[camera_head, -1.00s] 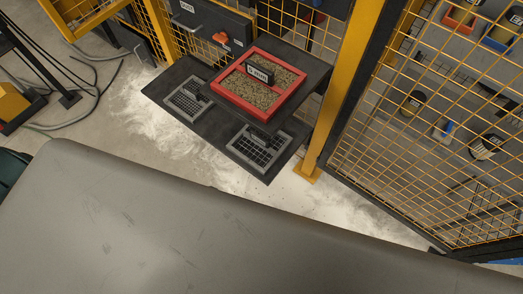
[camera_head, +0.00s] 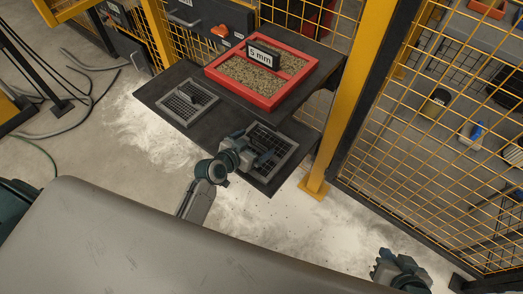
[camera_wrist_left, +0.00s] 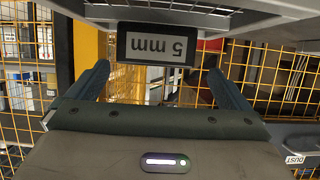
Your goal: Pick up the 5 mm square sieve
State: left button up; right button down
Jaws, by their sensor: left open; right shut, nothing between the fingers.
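Two grey-framed sieves lie on the dark lower shelf. The left sieve (camera_head: 188,101) has a finer-looking mesh and a bar handle; the right sieve (camera_head: 284,149) showed larger square openings earlier. A black-framed sign (camera_head: 262,56) reading "5 mm" stands in the red gravel tray. My left gripper (camera_head: 262,157) is over the near left part of the right sieve, partly hiding its mesh and handle. In the left wrist view its fingers (camera_wrist_left: 158,88) are spread, with a "5 mm" plate (camera_wrist_left: 157,50) upside down beyond them; contact cannot be told. My right gripper (camera_head: 380,265) is low at right, away from the sieves.
The red tray (camera_head: 268,103) with gravel stands on a raised dark shelf behind the sieves. A yellow post (camera_head: 345,110) and mesh fence stand close at right. Pale powder covers the floor below. Cables lie at left.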

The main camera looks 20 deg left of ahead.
aim_at(262, 140)
pick_arm(q)
jog(key=shift+d+x, duration=0.1)
jog(key=shift+x, duration=1.45)
jog(key=shift+d+x, duration=0.15)
jog(key=shift+x, duration=1.35)
jog(key=shift+s, duration=0.1)
jog(key=c, duration=1.2)
jog(key=shift+o, duration=0.2)
